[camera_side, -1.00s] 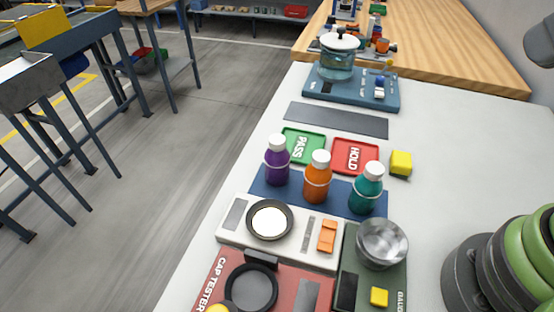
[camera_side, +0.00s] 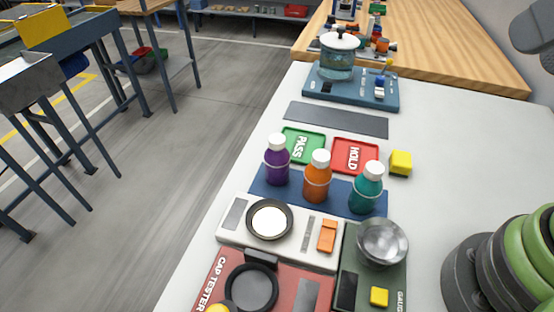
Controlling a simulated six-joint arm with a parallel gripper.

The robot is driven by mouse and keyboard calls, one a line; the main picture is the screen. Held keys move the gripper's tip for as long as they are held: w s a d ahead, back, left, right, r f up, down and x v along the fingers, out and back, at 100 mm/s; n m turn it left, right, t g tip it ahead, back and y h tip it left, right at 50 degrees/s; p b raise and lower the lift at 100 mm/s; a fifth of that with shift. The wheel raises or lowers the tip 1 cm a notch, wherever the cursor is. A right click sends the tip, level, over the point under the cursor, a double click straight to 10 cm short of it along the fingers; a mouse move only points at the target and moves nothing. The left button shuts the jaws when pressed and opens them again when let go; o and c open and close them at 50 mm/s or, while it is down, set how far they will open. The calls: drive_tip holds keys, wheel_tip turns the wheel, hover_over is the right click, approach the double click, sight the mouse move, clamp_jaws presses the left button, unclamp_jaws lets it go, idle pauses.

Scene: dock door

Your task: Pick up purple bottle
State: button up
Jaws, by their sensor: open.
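The purple bottle (camera_side: 277,160) with a white cap stands upright at the left end of a row on a blue mat (camera_side: 262,190). An orange bottle (camera_side: 317,178) stands to its right, and a teal bottle (camera_side: 366,190) stands at the right end. Both also have white caps. Nothing touches the purple bottle from above. My gripper's fingers do not show; only grey and green parts of my arm are at the right edge.
Behind the bottles lie a green PASS tray (camera_side: 302,144), a red HOLD tray (camera_side: 355,155) and a yellow cube (camera_side: 400,163). A white scale-like device (camera_side: 236,215), a red cap tester (camera_side: 226,272) and a metal bowl (camera_side: 382,242) are in front.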

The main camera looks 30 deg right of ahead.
drive_tip(key=m+g+h, duration=0.2)
drive_tip(key=m+g, duration=0.5)
hover_over(277, 138)
drive_tip(key=f, duration=1.7)
drive_tip(key=shift+a+f, duration=0.15)
drive_tip(key=shift+a, duration=0.05)
drive_tip(key=f, duration=0.6)
drive_tip(key=shift+d, duration=0.2)
drive_tip(key=shift+r, duration=0.1)
